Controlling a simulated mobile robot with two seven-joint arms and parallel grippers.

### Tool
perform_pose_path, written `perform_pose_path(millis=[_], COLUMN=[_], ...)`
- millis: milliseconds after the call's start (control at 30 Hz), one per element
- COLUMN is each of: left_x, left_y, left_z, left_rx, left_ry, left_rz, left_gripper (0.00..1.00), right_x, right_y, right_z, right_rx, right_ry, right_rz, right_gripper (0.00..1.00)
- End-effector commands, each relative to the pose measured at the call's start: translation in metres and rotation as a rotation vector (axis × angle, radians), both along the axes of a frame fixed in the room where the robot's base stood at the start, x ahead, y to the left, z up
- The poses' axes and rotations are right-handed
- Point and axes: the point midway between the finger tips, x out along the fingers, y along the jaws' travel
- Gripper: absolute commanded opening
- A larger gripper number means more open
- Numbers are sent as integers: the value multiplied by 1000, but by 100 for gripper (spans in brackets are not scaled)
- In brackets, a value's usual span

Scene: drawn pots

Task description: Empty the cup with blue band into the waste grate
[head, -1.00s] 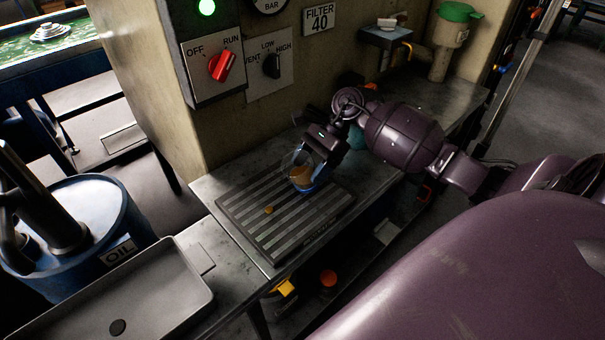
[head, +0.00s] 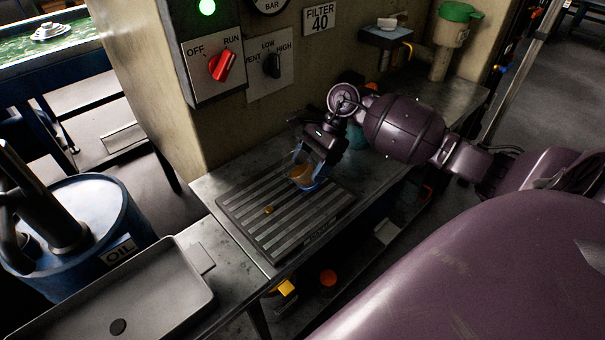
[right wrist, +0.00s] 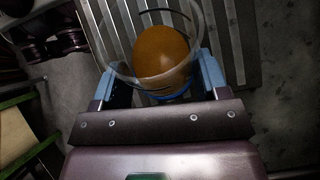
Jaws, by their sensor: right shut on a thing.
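The clear cup with a blue band (head: 303,184) is over the far right part of the slatted waste grate (head: 250,235). Orange-brown contents show inside it. My right gripper (head: 313,164) is shut on the cup from the right and back. In the right wrist view the cup (right wrist: 107,62) is between the blue fingertips of the gripper (right wrist: 160,88), with a rounded orange mass in it and grate slats behind. I cannot tell whether the cup touches the grate. A small orange piece (head: 268,210) lies on the grate. My left gripper is out of view.
A grey tray (head: 150,290) lies on the bench at the front left, beside a blue oil drum (head: 75,215). A wall panel with a red switch (head: 221,65) stands behind the grate. A container with a green lid (head: 453,35) is at the back right.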

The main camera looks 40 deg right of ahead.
Motion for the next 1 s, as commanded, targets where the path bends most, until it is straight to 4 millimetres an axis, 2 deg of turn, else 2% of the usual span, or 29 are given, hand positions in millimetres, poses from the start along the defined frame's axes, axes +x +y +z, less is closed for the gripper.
perform_pose_path(millis=[433,600,1000], left_x=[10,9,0], left_y=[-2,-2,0], left_z=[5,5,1], left_rx=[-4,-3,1], left_ry=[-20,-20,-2], left_rz=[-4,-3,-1], left_gripper=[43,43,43], right_x=[0,0,0], right_y=[0,0,0], right_z=[1,2,2], right_rx=[-20,-82,-94], right_ry=[1,6,6], right_rz=[0,-1,1], right_gripper=[38,38,38])
